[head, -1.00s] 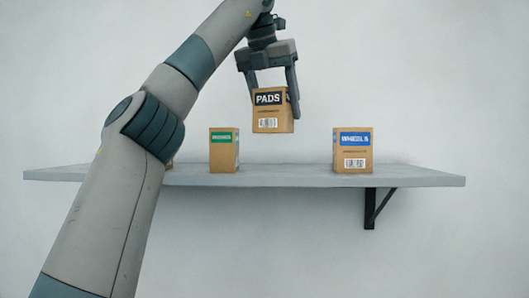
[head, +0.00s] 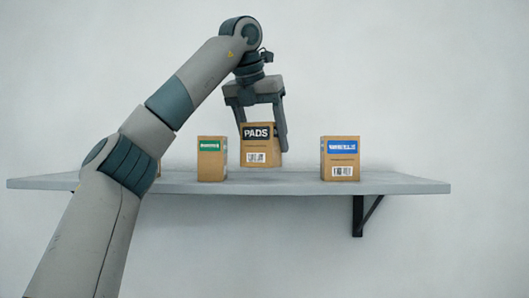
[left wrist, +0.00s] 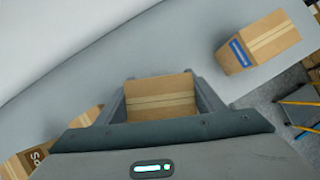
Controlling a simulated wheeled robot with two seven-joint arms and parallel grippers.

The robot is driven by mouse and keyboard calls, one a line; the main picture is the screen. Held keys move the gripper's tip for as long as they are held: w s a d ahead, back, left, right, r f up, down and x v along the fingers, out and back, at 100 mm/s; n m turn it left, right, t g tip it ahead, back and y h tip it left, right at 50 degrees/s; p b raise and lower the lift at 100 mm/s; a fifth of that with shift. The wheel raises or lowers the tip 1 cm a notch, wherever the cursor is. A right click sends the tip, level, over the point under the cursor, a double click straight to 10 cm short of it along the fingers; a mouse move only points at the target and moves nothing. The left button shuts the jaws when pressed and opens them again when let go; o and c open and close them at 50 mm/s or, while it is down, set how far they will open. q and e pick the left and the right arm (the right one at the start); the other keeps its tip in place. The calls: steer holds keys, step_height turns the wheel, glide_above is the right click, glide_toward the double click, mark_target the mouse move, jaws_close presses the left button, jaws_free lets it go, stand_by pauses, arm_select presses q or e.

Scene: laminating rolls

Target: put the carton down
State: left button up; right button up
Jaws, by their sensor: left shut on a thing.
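The carton with the black "PADS" label (head: 260,148) is between the fingers of my left gripper (head: 264,140), which is shut on it from above. It is upright, between the green-labelled and blue-labelled cartons in the head view. Its base is close to the shelf (head: 290,188); I cannot tell whether it touches. In the left wrist view the carton's taped top (left wrist: 160,98) shows between the fingers. My right gripper is not in view.
A green-labelled carton (head: 212,160) stands on the shelf to the left, and a blue-labelled carton (head: 340,160) to the right. Another carton is mostly hidden behind my left arm. The shelf's right end is clear. A dark bracket (head: 360,214) is below it.

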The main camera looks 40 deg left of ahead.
mark_target(264, 152)
arm_select(q)
steer(key=shift+a+f, duration=0.15)
steer(key=shift+f, duration=1.3)
steer(key=o, duration=1.3)
steer(key=shift+f, duration=0.1)
steer(key=shift+r, duration=0.2)
steer(key=shift+s+r, duration=0.1)
